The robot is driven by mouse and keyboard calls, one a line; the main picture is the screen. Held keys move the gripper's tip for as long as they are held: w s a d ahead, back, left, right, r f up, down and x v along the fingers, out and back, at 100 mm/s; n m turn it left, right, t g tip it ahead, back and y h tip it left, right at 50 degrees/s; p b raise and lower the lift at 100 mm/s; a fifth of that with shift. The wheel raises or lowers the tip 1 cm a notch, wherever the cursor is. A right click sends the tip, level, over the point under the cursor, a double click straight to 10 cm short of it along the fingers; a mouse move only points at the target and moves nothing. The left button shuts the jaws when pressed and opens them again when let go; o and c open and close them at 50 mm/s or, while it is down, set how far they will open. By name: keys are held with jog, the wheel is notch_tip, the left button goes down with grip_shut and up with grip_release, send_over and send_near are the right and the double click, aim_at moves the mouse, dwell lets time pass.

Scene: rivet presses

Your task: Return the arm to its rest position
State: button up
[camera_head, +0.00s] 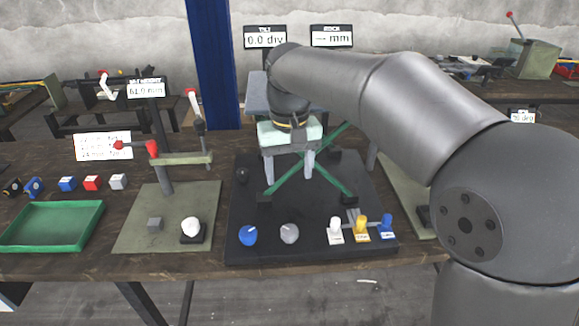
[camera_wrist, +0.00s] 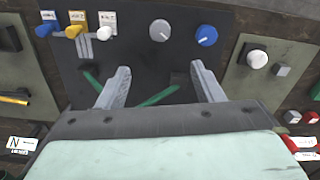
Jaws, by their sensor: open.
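My gripper (camera_head: 291,165) hangs over the dark base plate of the middle station, pointing down, with its two fingers apart and nothing between them. In the wrist view my gripper (camera_wrist: 158,88) shows both grey fingers spread above the dark plate (camera_wrist: 240,20). My arm reaches in from the right side of the head view and bends down at the wrist. Green crossed bars (camera_head: 335,178) lie behind and below the fingers. Part of the station behind the gripper is hidden by my wrist.
The plate carries a blue knob (camera_head: 248,235), a grey knob (camera_head: 289,233), and white, yellow (camera_head: 361,228) and blue toggles. Left stand a lever press (camera_head: 180,158), a white button (camera_head: 192,227) and a green tray (camera_head: 50,226). A blue post (camera_head: 213,70) and displays (camera_head: 265,40) rise behind.

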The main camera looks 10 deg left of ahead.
jog(key=shift+r, duration=0.1)
jog(key=s+d+f+m, duration=0.2)
jog(key=s+d+f, duration=0.15)
jog(key=d, duration=0.55)
jog(key=s+d+f+m, duration=0.15)
jog(key=s+d, duration=0.35)
jog(key=d, duration=0.5)
jog(key=s+d+f+m+p, duration=0.1)
jog(key=s+d+f, duration=0.6)
jog(key=s, duration=0.4)
jog(key=shift+d+f+m, duration=0.25)
jog(key=shift+d+m, duration=0.05)
jog(key=shift+m, duration=0.05)
jog(key=shift+w, duration=0.1)
dwell(0.6)
